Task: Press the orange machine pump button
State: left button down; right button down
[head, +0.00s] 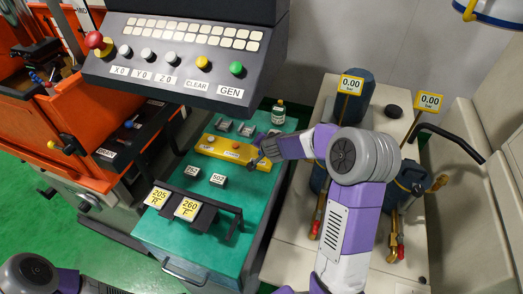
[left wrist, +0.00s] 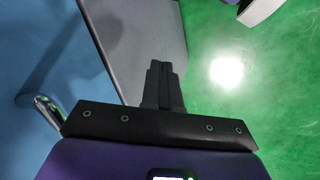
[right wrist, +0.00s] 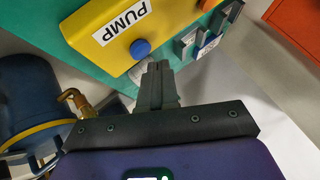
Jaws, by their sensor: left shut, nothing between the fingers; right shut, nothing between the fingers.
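A yellow box (head: 222,149) labelled PUMP lies on the green-topped cart in the head view. It also shows in the right wrist view (right wrist: 95,20), with a blue round button (right wrist: 140,48) beside the label. An orange-red round part (right wrist: 206,4) shows at the top edge there. My right gripper (right wrist: 158,65) is shut and empty, its tips close to the blue button; I cannot tell whether they touch. In the head view my right gripper (head: 257,161) is at the box's right end. My left gripper (left wrist: 165,65) is shut and empty, away from the box.
The orange machine (head: 40,135) stands at left. A control panel (head: 183,55) with several buttons overhangs the cart (head: 170,236). Small blocks (head: 219,180), a bottle (head: 278,115) and a black rail (head: 205,197) are on the cart. Gauged cylinders (head: 355,100) stand at right.

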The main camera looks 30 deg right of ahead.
notch_tip(320, 180, up, 5)
jog(key=p, duration=0.5)
dwell(0.4)
dwell(0.5)
